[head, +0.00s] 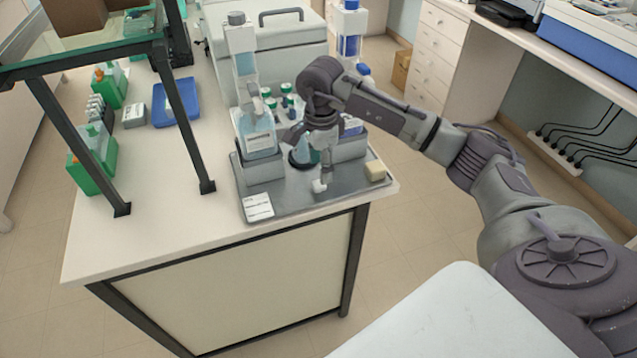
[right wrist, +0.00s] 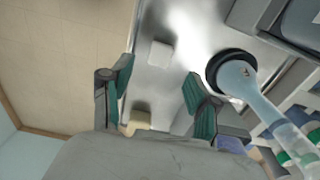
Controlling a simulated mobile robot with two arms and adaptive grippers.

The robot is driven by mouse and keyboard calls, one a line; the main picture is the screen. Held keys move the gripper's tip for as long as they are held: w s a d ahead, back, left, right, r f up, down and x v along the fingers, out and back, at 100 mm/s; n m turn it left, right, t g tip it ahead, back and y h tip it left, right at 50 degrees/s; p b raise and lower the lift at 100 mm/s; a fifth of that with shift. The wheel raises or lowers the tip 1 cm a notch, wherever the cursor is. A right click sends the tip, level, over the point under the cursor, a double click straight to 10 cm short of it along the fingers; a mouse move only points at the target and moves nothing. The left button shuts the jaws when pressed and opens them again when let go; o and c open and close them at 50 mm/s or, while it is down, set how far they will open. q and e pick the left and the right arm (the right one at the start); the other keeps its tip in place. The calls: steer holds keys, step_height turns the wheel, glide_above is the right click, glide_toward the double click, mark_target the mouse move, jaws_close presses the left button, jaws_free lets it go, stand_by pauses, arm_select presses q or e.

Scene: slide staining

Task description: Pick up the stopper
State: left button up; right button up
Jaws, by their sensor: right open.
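A small white piece, which looks like the stopper (head: 319,186), lies on the metal tray (head: 290,203) near its front edge. In the right wrist view the stopper (right wrist: 160,54) shows just beyond the gap between the fingertips, apart from both. My right gripper (head: 325,160) is above the tray, pointing down, just behind the stopper in the head view. In the right wrist view my right gripper (right wrist: 158,75) is open and empty, with its green-padded fingers spread. My left gripper is not in view.
A flask with a dark ring (right wrist: 232,68) stands close to one finger. A cream block (head: 376,171) lies at the tray's right end. A labelled bottle (head: 257,135) and a white card (head: 258,207) are at left. The bench front left of the tray is clear.

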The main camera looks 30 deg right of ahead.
mark_target(319, 184)
steer(key=shift+f, duration=0.25)
steer(key=f, duration=0.1)
steer(key=f+p, duration=0.1)
steer(key=f, duration=0.1)
steer(key=f+p, duration=0.1)
steer(key=shift+a+f, duration=0.15)
steer(key=shift+a, duration=0.1)
steer(key=shift+f, duration=0.4)
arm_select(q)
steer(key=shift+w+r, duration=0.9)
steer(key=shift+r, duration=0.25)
arm_select(e)
steer(key=c, duration=0.9)
